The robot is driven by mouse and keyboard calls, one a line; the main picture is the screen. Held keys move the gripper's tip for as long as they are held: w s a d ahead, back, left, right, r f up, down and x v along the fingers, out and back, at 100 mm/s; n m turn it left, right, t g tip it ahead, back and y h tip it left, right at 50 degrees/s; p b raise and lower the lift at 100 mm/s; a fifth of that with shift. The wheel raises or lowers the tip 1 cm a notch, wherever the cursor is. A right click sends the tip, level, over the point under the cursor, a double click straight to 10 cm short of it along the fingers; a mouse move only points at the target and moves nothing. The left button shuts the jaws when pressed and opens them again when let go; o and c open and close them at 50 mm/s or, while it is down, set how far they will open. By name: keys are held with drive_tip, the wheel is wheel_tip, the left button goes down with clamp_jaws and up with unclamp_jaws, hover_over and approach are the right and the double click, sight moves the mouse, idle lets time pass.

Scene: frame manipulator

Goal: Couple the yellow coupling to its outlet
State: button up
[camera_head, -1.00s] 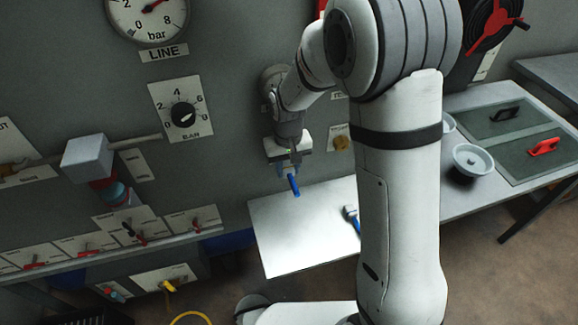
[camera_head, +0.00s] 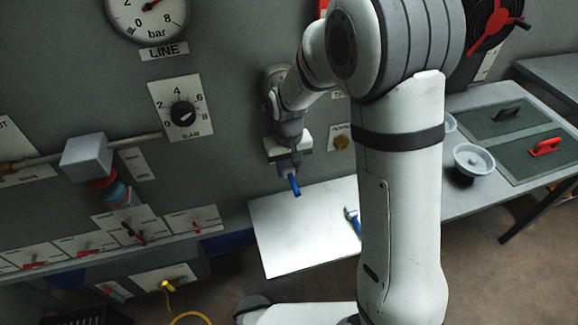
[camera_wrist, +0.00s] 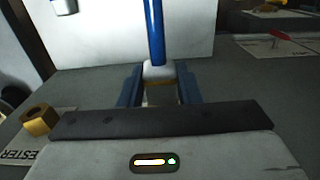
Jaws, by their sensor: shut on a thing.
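My gripper (camera_head: 290,168) is near the grey wall, above the white board. It is shut on a blue-handled tool (camera_head: 294,186). In the wrist view the blue rod (camera_wrist: 155,30) rises from a white collar between the dark blue fingers (camera_wrist: 158,88). A yellow coupling (camera_head: 168,286) with a yellow hose (camera_head: 190,318) shows low on the left, at a white plate on a lower box, away from my gripper. I cannot tell which fitting is its outlet or whether it is seated there.
A brass hex fitting (camera_head: 341,143) sticks out of the wall right of my gripper, also in the wrist view (camera_wrist: 40,120). A blue and white tool (camera_head: 352,218) lies on the white board (camera_head: 285,235). A grey box (camera_head: 87,157) juts out at left. A bowl (camera_head: 473,160) stands at right.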

drive_tip(key=shift+w, duration=0.25)
